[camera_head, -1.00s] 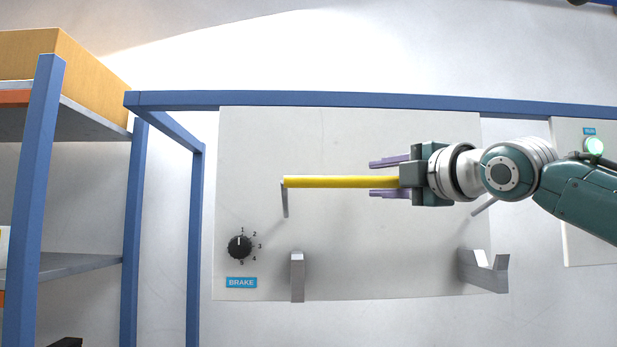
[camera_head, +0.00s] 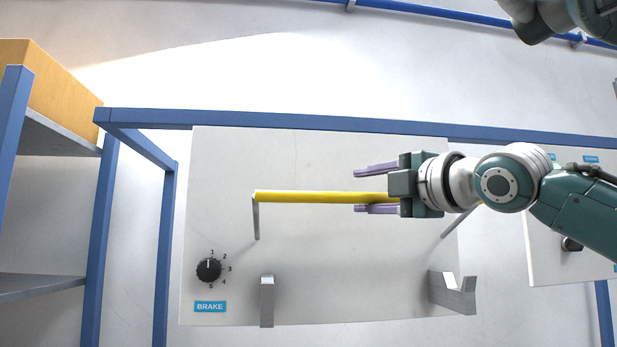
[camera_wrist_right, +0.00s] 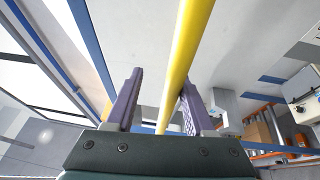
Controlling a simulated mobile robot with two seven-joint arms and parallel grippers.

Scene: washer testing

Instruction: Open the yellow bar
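The yellow bar (camera_head: 320,197) is level in front of a white panel (camera_head: 330,260), its left end on a thin grey arm (camera_head: 256,218). A second thin arm (camera_head: 458,222) shows below my right gripper. My right gripper (camera_head: 356,190) is open at the bar's right part, with one purple finger above the bar and one below. My gripper hides the bar's right end. In the right wrist view the bar (camera_wrist_right: 187,45) runs between the two fingers, nearer the right one; whether it touches is unclear. My left gripper is not in view.
Two grey brackets stand out from the panel, a post (camera_head: 267,300) and a notched one (camera_head: 453,293). A black dial (camera_head: 209,270) sits above the BRAKE label (camera_head: 210,307). A blue frame (camera_head: 300,119) runs above the panel. Shelves with an orange box (camera_head: 60,85) stand left.

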